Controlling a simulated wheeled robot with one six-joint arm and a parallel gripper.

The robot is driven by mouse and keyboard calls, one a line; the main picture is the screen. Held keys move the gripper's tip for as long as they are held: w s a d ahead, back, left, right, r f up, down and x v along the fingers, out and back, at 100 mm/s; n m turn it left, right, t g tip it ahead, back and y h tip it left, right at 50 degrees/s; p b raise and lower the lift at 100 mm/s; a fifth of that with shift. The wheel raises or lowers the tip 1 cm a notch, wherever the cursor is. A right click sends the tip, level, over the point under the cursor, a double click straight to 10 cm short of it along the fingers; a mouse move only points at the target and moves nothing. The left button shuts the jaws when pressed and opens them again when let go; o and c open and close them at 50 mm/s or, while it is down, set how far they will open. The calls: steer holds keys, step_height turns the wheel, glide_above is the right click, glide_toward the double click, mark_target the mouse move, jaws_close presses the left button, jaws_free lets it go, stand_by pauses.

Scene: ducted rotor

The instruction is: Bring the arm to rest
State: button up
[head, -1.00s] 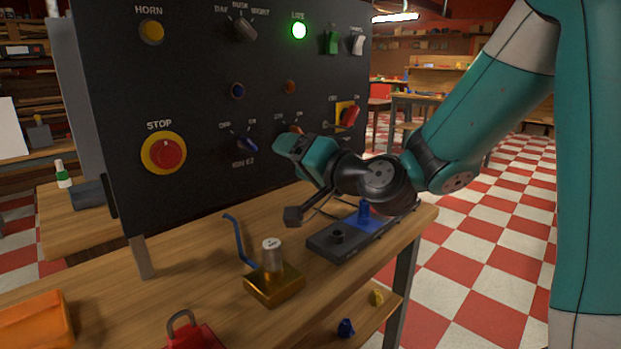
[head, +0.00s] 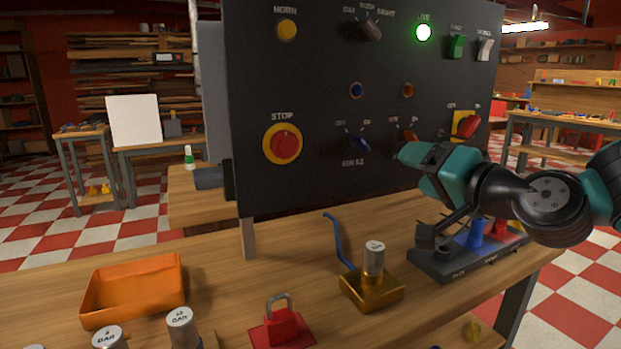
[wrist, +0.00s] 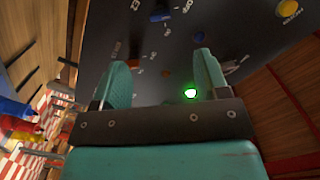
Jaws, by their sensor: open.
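My arm reaches in from the right in the head view, and its teal gripper (head: 427,236) is in front of the lower right of the black control panel (head: 330,180). In the wrist view my gripper (wrist: 160,75) shows two teal fingers spread apart with nothing between them. The panel lies beyond them, with the lit green lamp (wrist: 190,93) near the right finger. In the head view the gripper and wrist hide part of the panel's lower right and part of the dark block with coloured posts (head: 440,265).
Checkered floor is open at the left.

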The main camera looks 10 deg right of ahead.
steer(key=s+a+f+n+g+y, duration=0.1)
steer(key=s+a+f+n+g, duration=0.4)
steer(key=s+a+g, duration=0.15)
steer(key=s+a+f+n+g, duration=0.4)
steer(key=s+a+n+g, duration=0.15)
steer(key=s, duration=0.25)
steer(key=s+d+f+n+g+h, duration=0.2)
steer(key=s+d+g, duration=0.15)
steer(key=s, duration=0.35)
step_height(320, 180, up, 17)
steer(key=s+g+p, duration=0.1)
steer(key=p, duration=1.6)
steer(key=shift+a+h+p, duration=0.25)
steer(key=shift+h+p, duration=0.05)
steer(key=shift+h, duration=0.1)
